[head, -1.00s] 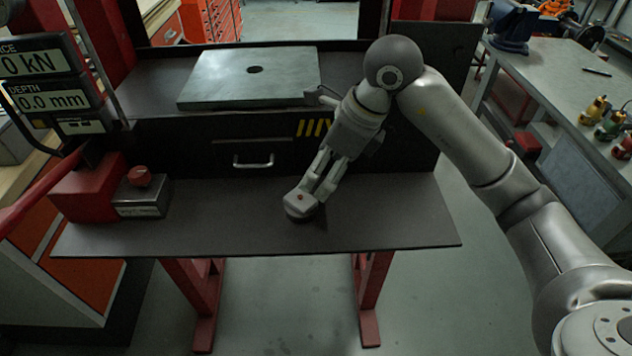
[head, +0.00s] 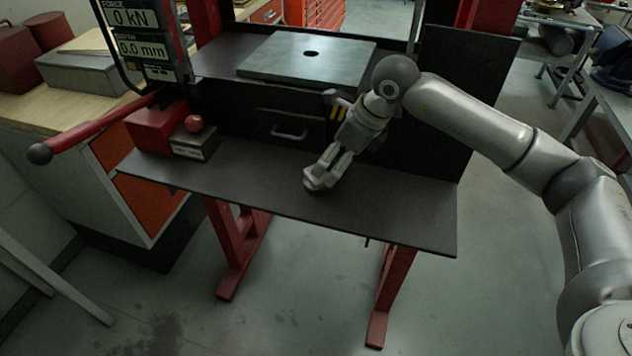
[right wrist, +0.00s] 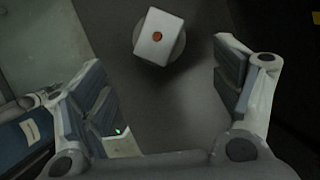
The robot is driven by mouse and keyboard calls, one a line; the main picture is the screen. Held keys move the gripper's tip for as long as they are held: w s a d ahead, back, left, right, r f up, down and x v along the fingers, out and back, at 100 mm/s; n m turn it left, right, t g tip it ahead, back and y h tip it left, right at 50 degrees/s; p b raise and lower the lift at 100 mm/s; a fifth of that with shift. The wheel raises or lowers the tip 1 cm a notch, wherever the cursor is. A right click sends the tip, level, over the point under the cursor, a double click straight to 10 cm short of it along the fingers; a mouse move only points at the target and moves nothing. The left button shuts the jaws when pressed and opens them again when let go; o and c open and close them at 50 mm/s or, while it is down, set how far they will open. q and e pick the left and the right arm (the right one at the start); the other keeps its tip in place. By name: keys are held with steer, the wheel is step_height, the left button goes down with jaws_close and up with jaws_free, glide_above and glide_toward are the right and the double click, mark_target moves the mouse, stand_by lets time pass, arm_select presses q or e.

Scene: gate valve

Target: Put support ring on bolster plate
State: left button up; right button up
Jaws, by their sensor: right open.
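The bolster plate (head: 285,62) is a flat grey-green slab with a dark central hole, lying on the press bed in the head view. In the right wrist view, a pale block with an orange dot (right wrist: 158,38) sits on a round grey piece (right wrist: 179,48) on the dark shelf. I cannot tell whether this round piece is the support ring. My right gripper (head: 333,168) points down at it over the shelf and partly hides it. In the right wrist view its fingers (right wrist: 163,75) are spread, with the block beyond them and nothing between. My left gripper is out of view.
The dark shelf (head: 400,205) is mostly clear around the gripper. A red box (head: 158,130) and a grey box with a red knob (head: 195,142) stand at its left end. A red lever (head: 95,130) juts out left. Press uprights flank the plate.

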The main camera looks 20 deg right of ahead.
mark_target(323, 176)
steer(key=x, duration=0.2)
steer(key=shift+w+a+f, duration=0.2)
steer(key=shift+w, duration=0.1)
steer(key=shift+f+p, duration=0.15)
steer(key=shift+p, duration=0.15)
steer(key=p+x, duration=0.2)
steer(key=shift+a+f, duration=0.15)
steer(key=shift+a, duration=0.1)
steer(key=shift+p+x, duration=0.35)
steer(key=shift+x, duration=0.75)
steer(key=shift+w+f, duration=0.15)
steer(key=shift+w, duration=0.05)
steer(key=c, duration=1.5)
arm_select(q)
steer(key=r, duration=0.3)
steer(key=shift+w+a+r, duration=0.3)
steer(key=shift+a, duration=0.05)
arm_select(e)
steer(key=shift+c, duration=0.2)
